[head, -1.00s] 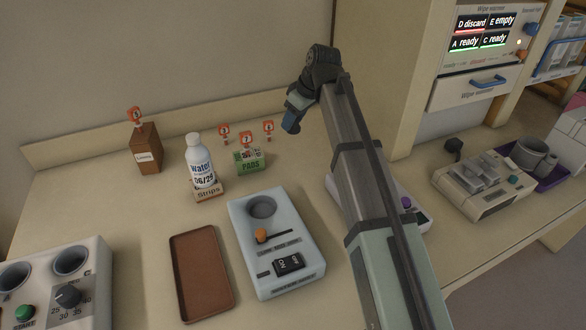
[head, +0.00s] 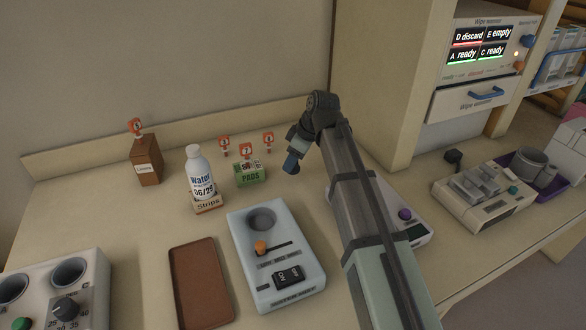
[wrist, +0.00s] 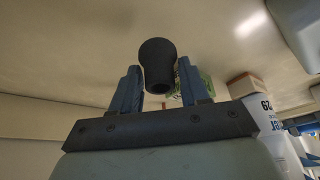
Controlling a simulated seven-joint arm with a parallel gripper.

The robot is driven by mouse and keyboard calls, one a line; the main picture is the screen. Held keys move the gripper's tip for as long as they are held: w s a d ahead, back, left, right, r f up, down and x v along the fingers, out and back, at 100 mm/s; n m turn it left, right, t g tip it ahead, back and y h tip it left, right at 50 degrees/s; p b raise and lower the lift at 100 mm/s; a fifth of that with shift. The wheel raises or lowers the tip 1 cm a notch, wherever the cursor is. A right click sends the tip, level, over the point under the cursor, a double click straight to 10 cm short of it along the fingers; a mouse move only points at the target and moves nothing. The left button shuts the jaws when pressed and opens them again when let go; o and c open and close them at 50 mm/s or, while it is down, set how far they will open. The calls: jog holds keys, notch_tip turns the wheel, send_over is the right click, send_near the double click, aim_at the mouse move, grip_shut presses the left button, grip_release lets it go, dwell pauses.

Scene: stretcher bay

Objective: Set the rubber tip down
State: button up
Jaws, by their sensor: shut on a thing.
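The rubber tip (wrist: 157,60) is a dark, rounded piece with a narrower lower end, seen in the wrist view. My gripper (wrist: 159,72) has its two blue fingers on either side of the tip and is shut on it. In the head view my gripper (head: 291,163) is over the back of the counter, just right of the green pads box (head: 250,175).
Orange-tagged markers (head: 268,141) stand close behind my gripper. In front are a pale-blue device (head: 292,255) and a brown tray (head: 202,285). A purple-buttoned device (head: 412,222) lies right of my arm.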

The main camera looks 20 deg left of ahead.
jog(key=shift+f, duration=1.7)
jog(key=o, duration=1)
jog(key=shift+f, duration=0.15)
jog(key=shift+o, duration=0.2)
jog(key=v, duration=1.2)
